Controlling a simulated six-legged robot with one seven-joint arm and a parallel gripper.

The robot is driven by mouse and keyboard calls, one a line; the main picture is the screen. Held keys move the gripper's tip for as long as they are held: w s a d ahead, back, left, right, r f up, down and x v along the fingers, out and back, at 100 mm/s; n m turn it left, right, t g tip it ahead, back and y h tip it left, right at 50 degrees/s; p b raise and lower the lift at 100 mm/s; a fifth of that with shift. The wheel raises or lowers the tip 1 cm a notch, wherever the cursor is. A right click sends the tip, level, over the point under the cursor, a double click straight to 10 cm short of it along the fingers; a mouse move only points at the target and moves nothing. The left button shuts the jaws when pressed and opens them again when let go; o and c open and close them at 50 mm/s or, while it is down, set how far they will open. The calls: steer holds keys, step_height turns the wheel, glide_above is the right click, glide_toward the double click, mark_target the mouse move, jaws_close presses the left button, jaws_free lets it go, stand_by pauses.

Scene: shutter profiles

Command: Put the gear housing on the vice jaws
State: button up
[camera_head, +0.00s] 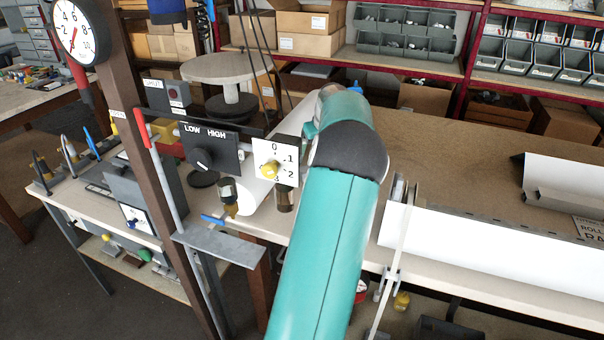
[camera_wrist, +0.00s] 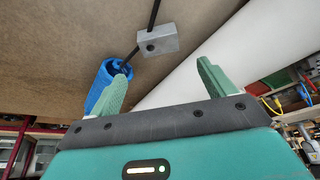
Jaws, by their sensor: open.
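My gripper (camera_wrist: 163,85) shows in the wrist view, with its two green fingers spread wide and nothing between them. In the head view it is hidden behind my teal arm. A small grey metal block (camera_wrist: 158,42) with a dark hole in its face lies beyond the fingertips, against the brown bench top. I cannot tell whether it is the gear housing. A blue rounded piece (camera_wrist: 108,82) is beside and partly behind the left finger. A thin black rod runs up from it, past the block. I cannot make out the vice jaws in either view.
A white roll (camera_wrist: 235,58) lies beyond the right finger. Dial panels (camera_head: 275,162) and a dark post (camera_head: 150,170) stand left of my arm. Shelves with bins (camera_head: 405,40) are behind.

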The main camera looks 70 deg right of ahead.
steer(key=x, duration=0.8)
steer(key=shift+s+d+f, duration=0.1)
steer(key=shift+s+f, duration=0.05)
steer(key=shift+s, duration=0.05)
steer(key=shift+x, duration=2.7)
steer(key=shift+w+d, duration=0.1)
steer(key=shift+w, duration=0.05)
steer(key=c, duration=1.1)
steer(key=shift+r, duration=0.25)
